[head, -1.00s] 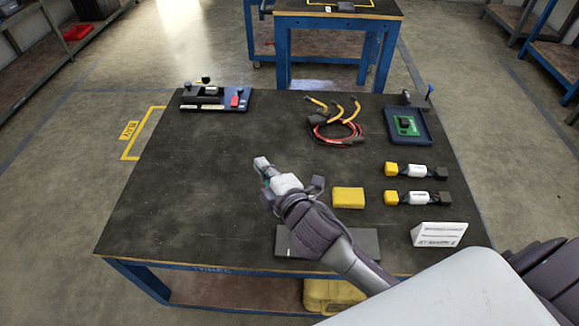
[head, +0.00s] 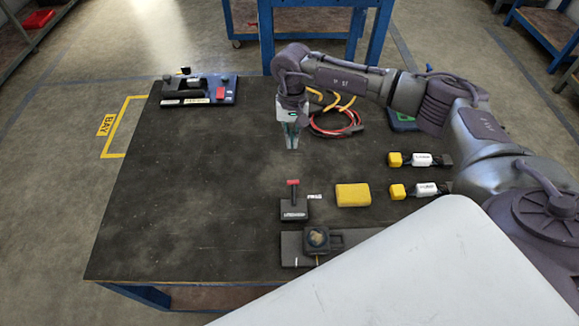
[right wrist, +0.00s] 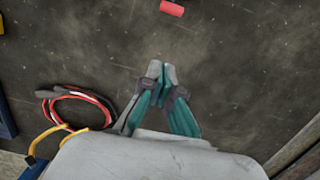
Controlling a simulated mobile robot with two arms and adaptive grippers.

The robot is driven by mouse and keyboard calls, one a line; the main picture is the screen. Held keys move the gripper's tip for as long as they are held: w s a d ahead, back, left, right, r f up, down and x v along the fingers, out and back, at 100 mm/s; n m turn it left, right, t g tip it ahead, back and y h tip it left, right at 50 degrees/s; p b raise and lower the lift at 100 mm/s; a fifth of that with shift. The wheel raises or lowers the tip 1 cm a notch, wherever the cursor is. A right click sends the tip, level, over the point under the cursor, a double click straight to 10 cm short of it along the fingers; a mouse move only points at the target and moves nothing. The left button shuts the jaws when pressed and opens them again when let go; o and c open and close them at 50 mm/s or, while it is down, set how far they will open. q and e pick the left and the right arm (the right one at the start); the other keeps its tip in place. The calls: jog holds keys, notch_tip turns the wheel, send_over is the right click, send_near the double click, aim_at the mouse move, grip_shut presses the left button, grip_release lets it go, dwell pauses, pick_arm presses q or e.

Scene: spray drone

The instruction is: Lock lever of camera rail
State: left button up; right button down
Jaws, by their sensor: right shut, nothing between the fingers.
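The camera rail (head: 352,238) is a dark flat bar at the table's front edge, partly hidden by my white body. A dark block with a round lens-like top (head: 317,238) sits on it. Just behind the rail stands a black labelled base with a red-tipped lever (head: 293,190); the lever looks upright. Its red tip (right wrist: 171,8) seems to be what shows at the top of the right wrist view. My right gripper (head: 291,145) points down above the table, behind the lever and apart from it. Its fingertips (right wrist: 161,68) are together and empty. My left gripper is out of view.
A yellow block (head: 353,195) lies right of the lever, with two yellow-and-white connectors (head: 425,159) beyond. Looped red and yellow cables (head: 345,122) lie behind the right gripper. A dark blue fixture (head: 200,90) stands at the back left.

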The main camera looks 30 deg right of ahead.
aim_at(294, 193)
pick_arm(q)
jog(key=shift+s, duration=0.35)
pick_arm(e)
jog(key=f, duration=0.3)
jog(key=s+f, duration=0.1)
jog(key=f, duration=0.2)
jog(key=f+p, duration=0.1)
jog(key=f, duration=0.3)
jog(key=shift+s+a, duration=0.15)
jog(key=shift+a, duration=0.2)
jog(key=shift+s+a+r+p, duration=0.25)
jog(key=shift+s+r+p, duration=0.15)
jog(key=shift+s+p, duration=0.1)
jog(key=shift+s+a+r+p, duration=0.25)
jog(key=shift+s+r+p, duration=0.15)
jog(key=shift+s+p, duration=0.1)
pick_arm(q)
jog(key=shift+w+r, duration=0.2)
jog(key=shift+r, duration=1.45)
pick_arm(e)
jog(key=shift+s+a+r, duration=0.15)
jog(key=shift+s+a, duration=0.1)
jog(key=shift+s, duration=0.35)
jog(key=shift+d, duration=0.1)
